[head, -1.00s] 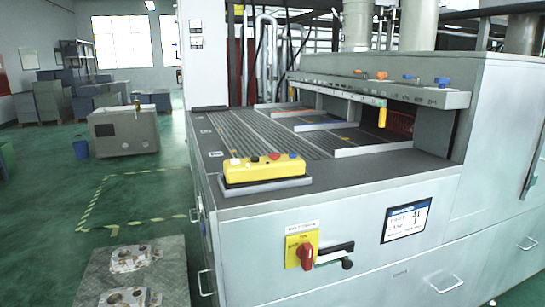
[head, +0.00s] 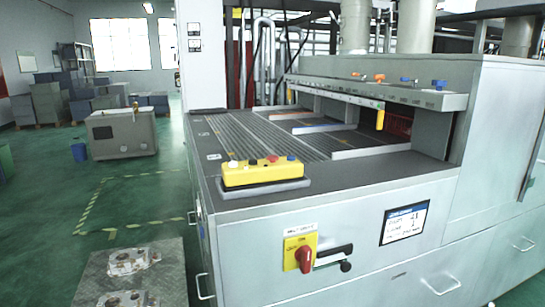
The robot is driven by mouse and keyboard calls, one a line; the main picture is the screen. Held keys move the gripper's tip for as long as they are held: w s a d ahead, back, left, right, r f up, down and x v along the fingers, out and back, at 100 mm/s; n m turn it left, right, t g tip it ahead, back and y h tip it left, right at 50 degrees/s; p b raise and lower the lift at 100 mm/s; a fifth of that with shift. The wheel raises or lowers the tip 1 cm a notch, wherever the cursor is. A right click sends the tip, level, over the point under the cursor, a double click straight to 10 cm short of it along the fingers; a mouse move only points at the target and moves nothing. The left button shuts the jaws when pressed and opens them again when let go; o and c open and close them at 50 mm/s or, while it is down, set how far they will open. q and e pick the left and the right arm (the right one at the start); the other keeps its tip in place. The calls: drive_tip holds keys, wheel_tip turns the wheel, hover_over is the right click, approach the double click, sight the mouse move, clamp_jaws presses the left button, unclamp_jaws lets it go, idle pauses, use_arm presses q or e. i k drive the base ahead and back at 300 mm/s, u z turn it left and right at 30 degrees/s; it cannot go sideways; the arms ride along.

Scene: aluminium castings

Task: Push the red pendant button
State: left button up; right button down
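The yellow pendant (head: 262,174) lies in a grey tray (head: 262,190) on the near left corner of the machine's top. Its red button (head: 272,159) is on the upper face, right of the middle. A white button (head: 233,164) is near its left end and a dark blue one (head: 291,158) near its right end. Neither of my grippers shows in the head view, and nothing touches the pendant.
The grey machine (head: 370,190) fills the right side. Its front has a red rotary switch (head: 304,259) on a yellow plate, a black handle (head: 340,257) and a screen (head: 404,222). Castings (head: 128,261) lie on a pallet at lower left.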

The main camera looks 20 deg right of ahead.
sight(272, 158)
drive_tip(key=z, duration=0.3)
drive_tip(key=k, duration=0.75)
drive_tip(key=z, duration=0.6)
drive_tip(key=k, duration=0.55)
drive_tip(key=u, duration=0.6)
drive_tip(key=i, duration=0.65)
drive_tip(key=u, duration=0.45)
drive_tip(key=i, duration=1.15)
drive_tip(key=z, duration=0.75)
